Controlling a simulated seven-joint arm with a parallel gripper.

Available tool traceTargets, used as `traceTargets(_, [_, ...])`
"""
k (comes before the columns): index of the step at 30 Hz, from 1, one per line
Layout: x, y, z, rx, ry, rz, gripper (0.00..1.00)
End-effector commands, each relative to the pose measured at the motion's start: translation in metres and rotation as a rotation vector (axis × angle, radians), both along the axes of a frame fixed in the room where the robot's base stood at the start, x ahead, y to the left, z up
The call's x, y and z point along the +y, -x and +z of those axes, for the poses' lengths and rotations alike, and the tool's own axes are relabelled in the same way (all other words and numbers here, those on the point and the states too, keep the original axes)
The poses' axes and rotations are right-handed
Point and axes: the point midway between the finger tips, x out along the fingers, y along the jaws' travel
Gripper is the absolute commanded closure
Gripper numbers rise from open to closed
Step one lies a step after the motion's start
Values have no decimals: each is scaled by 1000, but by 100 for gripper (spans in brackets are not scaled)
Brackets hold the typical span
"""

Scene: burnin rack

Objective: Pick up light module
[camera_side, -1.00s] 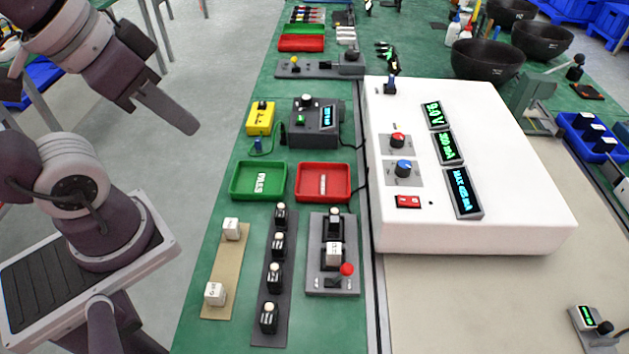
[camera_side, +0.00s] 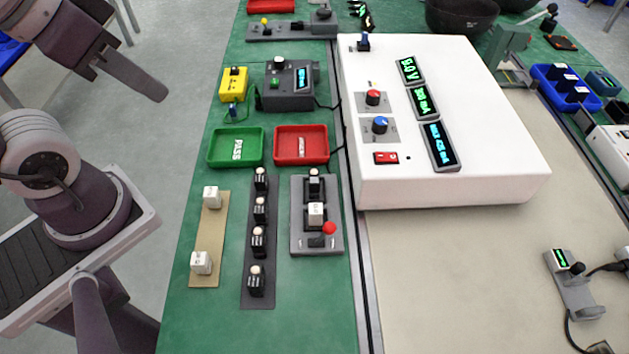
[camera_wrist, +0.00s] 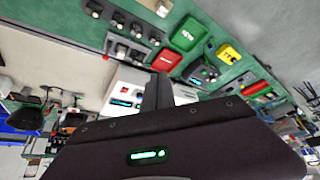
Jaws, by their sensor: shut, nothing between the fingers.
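Several small black modules with pale round tops (camera_side: 257,240) stand in a row on a dark strip at the front of the green bench. Two white cube modules (camera_side: 201,262) sit on a beige strip to their left. A grey fixture (camera_side: 331,243) with a red-knobbed lever holds a white block (camera_side: 316,213). I cannot tell which of these is the light module. My gripper (camera_side: 160,94) is shut and empty, in the air at upper left, well away from all of them. In the wrist view its fingers (camera_wrist: 157,78) show as a dark bar covering part of the bench.
A green PASS tray (camera_side: 213,159) and a red tray (camera_side: 278,162) lie behind the strips. Behind these stand a yellow box (camera_side: 233,98) and a dark device (camera_side: 311,97). A large white console (camera_side: 470,185) with displays fills the right. Bare green bench lies in front.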

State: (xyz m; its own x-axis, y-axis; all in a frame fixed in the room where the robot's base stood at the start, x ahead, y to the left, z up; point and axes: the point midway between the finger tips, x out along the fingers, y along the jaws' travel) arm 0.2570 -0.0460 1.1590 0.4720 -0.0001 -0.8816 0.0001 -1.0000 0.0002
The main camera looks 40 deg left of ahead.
Motion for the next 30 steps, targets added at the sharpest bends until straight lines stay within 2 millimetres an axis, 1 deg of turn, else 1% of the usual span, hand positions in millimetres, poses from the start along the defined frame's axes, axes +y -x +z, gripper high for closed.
traceTargets(9, [0,0,0,0,0,0,100])
traceTargets(10, [0,0,0,0,0,0,98])
traceTargets(19, [0,0,0,0,0,0,39])
traceTargets(28, [1,-2,0,0,-3,-1,38])
traceTargets(29, [2,-5,-1,-2,-11,-3,38])
traceTargets(30, [6,-16,-2,-6,-32,-10,38])
